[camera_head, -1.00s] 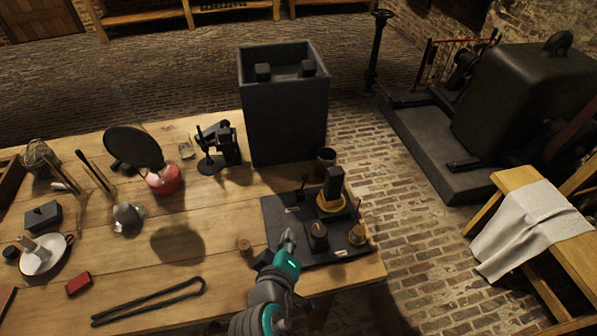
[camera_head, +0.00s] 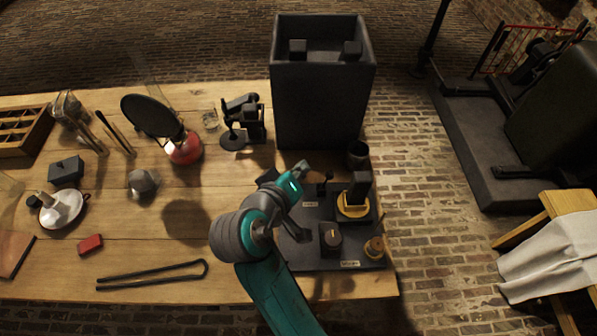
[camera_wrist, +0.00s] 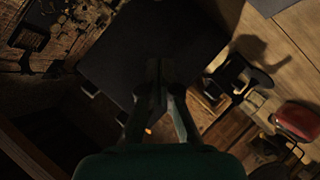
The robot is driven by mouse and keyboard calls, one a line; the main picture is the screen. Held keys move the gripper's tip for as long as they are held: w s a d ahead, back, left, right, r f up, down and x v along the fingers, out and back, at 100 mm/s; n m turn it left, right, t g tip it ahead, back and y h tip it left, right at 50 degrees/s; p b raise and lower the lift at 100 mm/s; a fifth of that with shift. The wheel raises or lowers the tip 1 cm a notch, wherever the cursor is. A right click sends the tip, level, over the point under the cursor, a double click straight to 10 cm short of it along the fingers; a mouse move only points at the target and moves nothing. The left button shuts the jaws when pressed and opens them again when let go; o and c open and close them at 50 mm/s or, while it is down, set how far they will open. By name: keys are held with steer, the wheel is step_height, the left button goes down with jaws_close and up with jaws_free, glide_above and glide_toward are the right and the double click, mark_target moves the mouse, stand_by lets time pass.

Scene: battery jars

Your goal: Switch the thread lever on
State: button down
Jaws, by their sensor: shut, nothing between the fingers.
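A dark control plate (camera_head: 305,257) lies on the right end of the table in the head view. A small upright black lever (camera_head: 325,182) stands near its back edge, behind a pale label too small to read. To its right is a larger black lever on a yellow base (camera_head: 355,200). In front are a dark knob block (camera_head: 332,238) and a small brass-coloured piece (camera_head: 375,247). I cannot tell by label which is the thread lever. My gripper (camera_head: 303,166) is shut and empty, just left of and behind the small lever. Its fingers (camera_wrist: 160,72) also show in the wrist view.
A tall dark open box (camera_head: 322,100) stands behind the plate, with a small dark cup (camera_head: 357,154) beside it. A black stand (camera_head: 243,125) and a red lamp-like item (camera_head: 184,148) are to the left. Black tongs (camera_head: 155,275) lie at the front.

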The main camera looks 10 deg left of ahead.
mark_target(326, 181)
steer(key=shift+w+d+f, duration=0.65)
steer(key=shift+w+f, duration=0.05)
steer(key=shift+f, duration=0.2)
steer(key=shift+w+d+f, duration=0.7)
steer(key=shift+w+f, duration=0.05)
steer(key=shift+f, duration=0.1)
steer(key=shift+w+d+f, duration=0.65)
steer(key=shift+w+f, duration=0.05)
steer(key=shift+f, duration=0.2)
